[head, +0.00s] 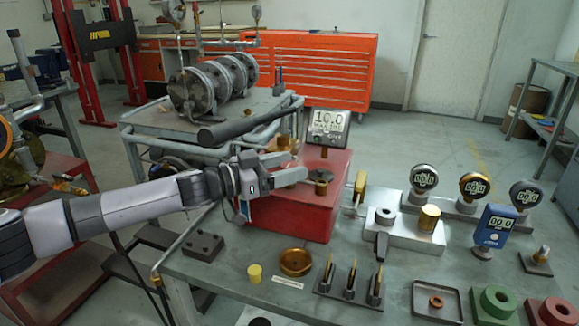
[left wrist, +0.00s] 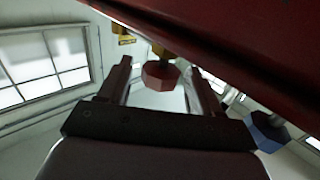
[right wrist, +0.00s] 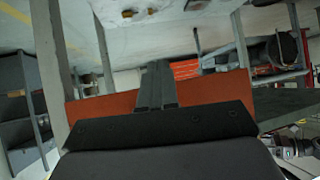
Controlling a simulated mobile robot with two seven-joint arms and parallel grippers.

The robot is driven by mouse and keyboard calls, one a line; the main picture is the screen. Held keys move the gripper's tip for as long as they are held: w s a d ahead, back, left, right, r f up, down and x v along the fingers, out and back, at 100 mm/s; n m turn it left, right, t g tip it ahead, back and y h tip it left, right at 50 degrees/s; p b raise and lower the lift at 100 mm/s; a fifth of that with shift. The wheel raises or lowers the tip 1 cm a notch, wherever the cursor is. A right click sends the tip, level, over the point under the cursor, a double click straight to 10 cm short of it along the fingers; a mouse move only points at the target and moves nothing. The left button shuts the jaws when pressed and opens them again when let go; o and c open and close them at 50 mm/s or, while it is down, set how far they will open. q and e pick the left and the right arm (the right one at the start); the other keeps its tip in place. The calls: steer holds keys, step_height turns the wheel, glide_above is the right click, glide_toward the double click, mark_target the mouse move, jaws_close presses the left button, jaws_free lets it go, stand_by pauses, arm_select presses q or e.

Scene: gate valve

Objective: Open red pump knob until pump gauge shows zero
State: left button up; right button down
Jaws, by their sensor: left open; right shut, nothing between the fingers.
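The red pump box (head: 290,215) stands on the grey table, with a digital gauge (head: 328,122) on top reading 10.0. My left gripper (head: 297,167) is at the upper part of the box, its jaws open. In the left wrist view, a dark red faceted knob (left wrist: 160,75) on a yellow stem shows between the open fingers of my left gripper (left wrist: 157,84). I cannot tell whether they touch it. In the head view this knob is not clearly visible near the gripper. My right gripper (right wrist: 157,80) is shut and empty in the right wrist view and out of the head view.
A blue faceted knob (left wrist: 268,131) is close to the left gripper. A dark round fitting (head: 320,176) sits on the box. Right of it stand a silver block (head: 400,228) and several gauges. A brass dish (head: 296,262) and three-pin rack (head: 350,283) lie in front.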

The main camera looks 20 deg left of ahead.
arm_select(q)
steer(key=shift+w+d, duration=0.25)
steer(key=shift+d, duration=0.05)
steer(key=shift+c, duration=0.3)
steer(key=c, duration=0.9)
